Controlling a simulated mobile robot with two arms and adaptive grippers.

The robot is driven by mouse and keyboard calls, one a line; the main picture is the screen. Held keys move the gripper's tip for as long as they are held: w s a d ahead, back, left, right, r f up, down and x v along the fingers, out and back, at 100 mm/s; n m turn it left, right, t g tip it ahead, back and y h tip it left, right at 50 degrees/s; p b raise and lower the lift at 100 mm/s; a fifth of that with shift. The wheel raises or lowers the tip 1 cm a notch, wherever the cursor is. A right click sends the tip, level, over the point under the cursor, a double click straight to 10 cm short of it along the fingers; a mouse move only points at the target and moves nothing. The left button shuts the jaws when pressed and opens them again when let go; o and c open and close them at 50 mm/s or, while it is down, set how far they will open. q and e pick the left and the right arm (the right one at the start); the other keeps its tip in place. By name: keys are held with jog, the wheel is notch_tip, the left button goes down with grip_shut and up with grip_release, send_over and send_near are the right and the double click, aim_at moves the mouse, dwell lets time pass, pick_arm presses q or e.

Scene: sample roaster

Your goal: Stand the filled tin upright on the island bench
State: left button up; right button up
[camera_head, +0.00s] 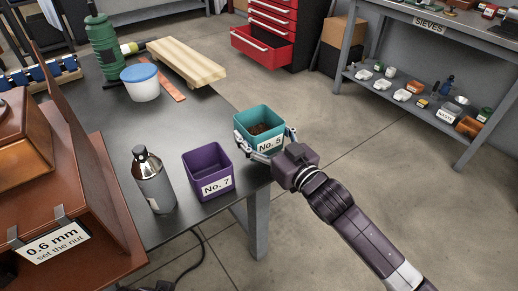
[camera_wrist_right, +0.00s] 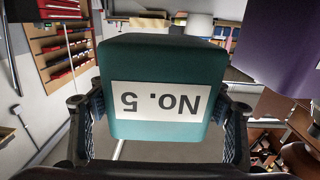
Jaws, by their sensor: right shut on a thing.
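The filled tin is a teal square tin (camera_head: 259,115) labelled "No. 5" with brown contents inside. It looks upright at the right edge of the island bench (camera_head: 150,122). I cannot tell whether its base touches the bench or hangs past the edge. My right gripper (camera_head: 264,142) is shut on the tin, with one finger on each side. In the right wrist view the teal tin (camera_wrist_right: 160,65) fills the middle between the fingers, its label upside down. My left gripper is not in view.
An empty purple tin (camera_head: 206,160) labelled "No. 7" stands close by on the bench, left of the teal tin. A metal bottle (camera_head: 153,180) stands beside it. A blue-lidded tub (camera_head: 141,84) and a wooden board (camera_head: 187,61) are farther back. The bench middle is clear.

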aim_at(259, 133)
notch_tip(259, 133, down, 2)
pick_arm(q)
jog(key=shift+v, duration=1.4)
pick_arm(e)
jog(key=shift+f, duration=1.6)
jog(key=shift+f+b, duration=0.15)
jog(key=shift+b, duration=0.15)
jog(key=o, duration=1.2)
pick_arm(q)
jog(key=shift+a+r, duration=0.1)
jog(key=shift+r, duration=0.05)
pick_arm(e)
jog(key=shift+f, duration=0.1)
